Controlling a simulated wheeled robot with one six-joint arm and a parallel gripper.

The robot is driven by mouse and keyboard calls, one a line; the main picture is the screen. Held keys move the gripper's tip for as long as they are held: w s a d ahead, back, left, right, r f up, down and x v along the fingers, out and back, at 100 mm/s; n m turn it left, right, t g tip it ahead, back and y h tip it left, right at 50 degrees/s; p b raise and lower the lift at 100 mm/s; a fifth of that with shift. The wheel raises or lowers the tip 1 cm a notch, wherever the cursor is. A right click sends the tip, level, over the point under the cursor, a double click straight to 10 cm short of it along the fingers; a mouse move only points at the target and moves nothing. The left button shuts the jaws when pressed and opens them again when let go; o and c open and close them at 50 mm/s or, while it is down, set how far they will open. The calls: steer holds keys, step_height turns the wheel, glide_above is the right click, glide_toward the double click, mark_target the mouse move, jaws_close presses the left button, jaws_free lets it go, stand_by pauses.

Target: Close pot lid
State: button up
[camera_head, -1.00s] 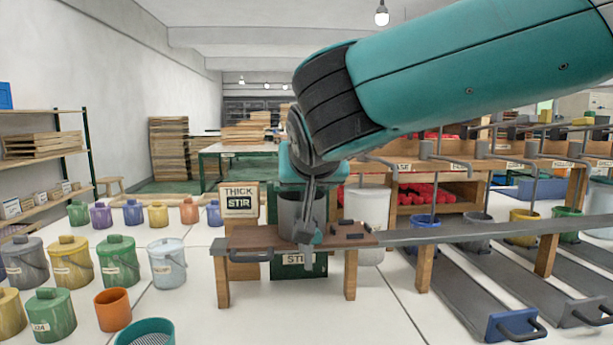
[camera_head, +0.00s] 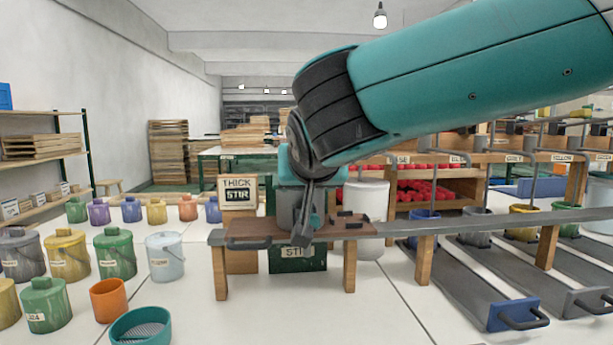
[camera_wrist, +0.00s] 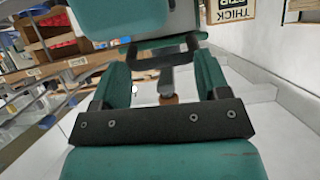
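A grey pot (camera_head: 286,208) stands in the brown board on the bench, below the teal end of my arm. My gripper (camera_head: 303,228) points down at the pot's right side and hides part of it. In the wrist view its two teal fingers (camera_wrist: 163,88) stand apart, with nothing clearly clamped between them. A dark bracket-shaped handle (camera_wrist: 165,50) shows beyond the fingers, and a small brown knob (camera_wrist: 168,98) appears lower between them. I cannot make out a separate lid on this pot or tell whether it is covered.
The brown board (camera_head: 250,229) has a black handle (camera_head: 248,243) at its front left. A grey rail (camera_head: 450,222) runs right above several sloped dark channels. A THICK STIR sign (camera_head: 238,193) stands behind the bench. Several lidded pots (camera_head: 115,254) and a teal strainer (camera_head: 140,326) fill the left floor.

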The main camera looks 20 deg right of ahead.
steer(key=o, duration=0.3)
steer(key=shift+w+d+f, duration=0.1)
steer(key=shift+w+f, duration=0.1)
steer(key=shift+f, duration=0.9)
steer(key=shift+o, duration=0.7)
steer(key=shift+w+f, duration=0.1)
steer(key=shift+w, duration=0.15)
steer(key=shift+s+a+r, duration=0.2)
steer(key=shift+s+r, duration=0.25)
steer(key=shift+r, duration=0.1)
steer(key=p+v, duration=0.3)
steer(key=v, duration=1.3)
steer(key=shift+s, duration=0.2)
steer(key=shift+r, duration=0.1)
